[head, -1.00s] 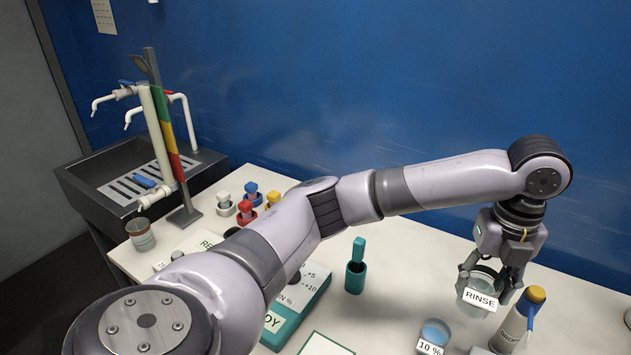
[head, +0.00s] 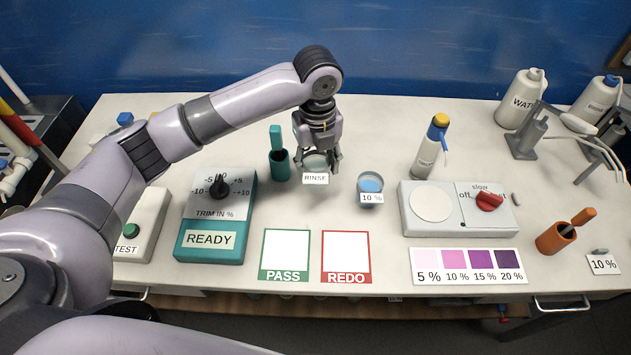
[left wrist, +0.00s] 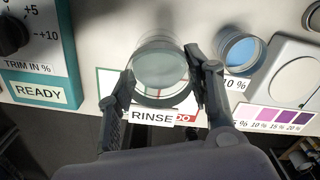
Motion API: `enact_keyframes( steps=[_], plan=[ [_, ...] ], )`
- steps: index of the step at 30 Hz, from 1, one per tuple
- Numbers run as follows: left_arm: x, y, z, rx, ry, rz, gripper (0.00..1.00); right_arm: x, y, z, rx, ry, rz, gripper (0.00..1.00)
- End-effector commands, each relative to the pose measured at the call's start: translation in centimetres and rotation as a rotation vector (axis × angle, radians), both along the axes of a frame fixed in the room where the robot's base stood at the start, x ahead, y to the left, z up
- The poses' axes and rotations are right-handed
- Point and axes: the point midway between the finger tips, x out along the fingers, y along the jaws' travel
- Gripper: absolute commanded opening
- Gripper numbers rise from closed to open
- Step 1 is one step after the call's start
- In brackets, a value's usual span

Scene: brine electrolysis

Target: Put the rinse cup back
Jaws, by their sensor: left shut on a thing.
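My left gripper (head: 318,168) is shut on the rinse cup (head: 316,163), a clear cup with a white RINSE label. The cup is upright, between the teal holder (head: 279,165) and the blue-filled 10 % cup (head: 370,183). I cannot tell whether its base touches the table. In the left wrist view the rinse cup (left wrist: 160,68) sits between the two fingers, with its label (left wrist: 152,117) toward me. The 10 % cup (left wrist: 238,52) stands apart to its right. My right gripper is not in view.
The PASS (head: 286,255) and REDO (head: 346,256) cards lie in front. The trim box (head: 215,215) is at left. A dropper bottle (head: 430,148) and a stirrer plate box (head: 456,207) are at right. The table behind the cup is clear.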

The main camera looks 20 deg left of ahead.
Motion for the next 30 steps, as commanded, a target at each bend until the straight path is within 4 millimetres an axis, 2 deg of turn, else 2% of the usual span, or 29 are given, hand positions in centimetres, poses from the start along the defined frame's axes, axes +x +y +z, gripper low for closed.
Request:
enact_keyframes(
  steps=[3, 10, 16, 19, 29, 30],
  plan=[
    [-0.1, 0.0, -2.1, 0.000, 0.001, 0.000, 0.13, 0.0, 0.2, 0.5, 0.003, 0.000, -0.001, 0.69],
    [0.0, 0.0, -4.3, -0.001, 0.001, 0.000, 0.13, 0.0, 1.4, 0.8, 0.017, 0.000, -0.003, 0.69],
    [0.0, 0.0, -7.2, 0.001, 0.001, 0.000, 0.13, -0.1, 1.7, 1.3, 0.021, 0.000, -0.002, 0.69],
    [0.0, 0.0, -7.9, -0.001, -0.002, 0.000, 0.13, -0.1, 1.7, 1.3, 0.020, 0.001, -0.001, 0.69],
    [0.0, 0.0, -8.1, 0.000, -0.001, 0.000, 0.13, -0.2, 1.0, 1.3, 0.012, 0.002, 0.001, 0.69],
    [0.0, 0.0, -8.2, 0.000, -0.001, 0.000, 0.48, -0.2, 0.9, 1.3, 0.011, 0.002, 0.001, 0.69]
  ],
)
